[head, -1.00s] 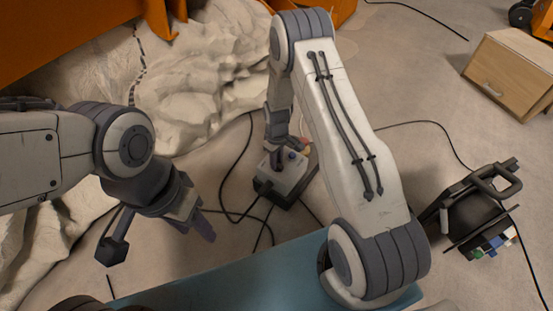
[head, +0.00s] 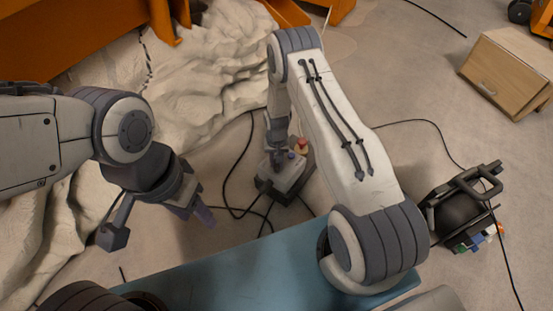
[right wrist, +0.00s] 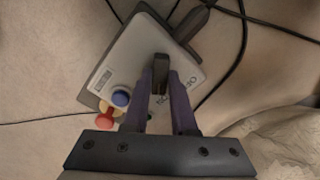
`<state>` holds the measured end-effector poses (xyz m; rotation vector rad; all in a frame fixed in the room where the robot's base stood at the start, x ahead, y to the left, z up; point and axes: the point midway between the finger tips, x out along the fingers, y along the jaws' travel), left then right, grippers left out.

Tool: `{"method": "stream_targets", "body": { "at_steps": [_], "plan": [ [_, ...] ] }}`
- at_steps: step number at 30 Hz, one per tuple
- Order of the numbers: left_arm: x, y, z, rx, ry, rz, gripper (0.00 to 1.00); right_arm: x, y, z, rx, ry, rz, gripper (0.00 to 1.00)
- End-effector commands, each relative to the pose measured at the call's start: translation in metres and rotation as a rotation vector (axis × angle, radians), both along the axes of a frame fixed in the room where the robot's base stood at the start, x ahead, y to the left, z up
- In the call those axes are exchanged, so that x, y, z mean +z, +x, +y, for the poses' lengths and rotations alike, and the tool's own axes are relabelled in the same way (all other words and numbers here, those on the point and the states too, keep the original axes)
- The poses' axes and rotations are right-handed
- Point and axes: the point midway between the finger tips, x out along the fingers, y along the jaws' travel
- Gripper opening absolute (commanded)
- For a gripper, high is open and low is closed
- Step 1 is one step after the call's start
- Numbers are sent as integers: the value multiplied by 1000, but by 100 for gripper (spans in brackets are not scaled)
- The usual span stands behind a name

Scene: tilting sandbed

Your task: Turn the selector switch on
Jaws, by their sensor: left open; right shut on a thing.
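The control box (head: 291,186) sits on the floor, with a pale top and dark base. In the right wrist view, the selector switch (right wrist: 160,72) is a dark upright lever on the box's pale top plate (right wrist: 126,62). My right gripper (right wrist: 160,78) is shut on this lever, one finger on each side. In the head view, my right gripper (head: 277,160) reaches down to the box and hides the switch. Lettering beside the switch is partly covered by a finger. My left gripper (head: 205,214) is open and empty, left of the box, apart from it.
A blue button (right wrist: 121,97) and a red button (right wrist: 104,121) stand close beside my right fingers. Black cables (head: 236,210) lie around the box. Pale sand (head: 205,80) fills the upper left. A black case (head: 462,206) and wooden cabinet (head: 508,72) stand right, with floor between.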

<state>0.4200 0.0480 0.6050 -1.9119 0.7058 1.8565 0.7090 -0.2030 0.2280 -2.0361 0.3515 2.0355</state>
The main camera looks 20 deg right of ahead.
Motion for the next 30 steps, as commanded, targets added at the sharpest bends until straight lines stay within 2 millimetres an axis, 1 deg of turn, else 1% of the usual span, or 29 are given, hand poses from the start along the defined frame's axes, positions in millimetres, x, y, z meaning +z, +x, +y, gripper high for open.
{"method": "stream_targets", "body": {
  "at_steps": [1, 9, 24, 25, 26, 27, 30],
  "plan": [
    [3, 0, 0, 0, 0, 0, 50, 1, -1, 0, -24, 0, 2, 0],
    [7, 0, 0, 0, 0, 0, 50, 0, -1, 0, -110, 0, 2, 0],
    [8, 0, 0, 0, 0, 0, 50, 0, -1, 0, -131, 0, 2, 0],
    [8, 0, 0, 0, 0, 0, 50, 0, -1, 0, -131, 0, 2, 29],
    [8, 0, 0, 0, 0, 0, 50, 0, -1, 0, -131, 0, 2, 40],
    [8, 0, 0, 0, 0, 0, 50, 0, -1, 0, -130, 1, 2, 55],
    [8, 0, 0, 0, 0, 0, 50, 0, 0, 0, -130, 0, 1, 55]
  ]
}}
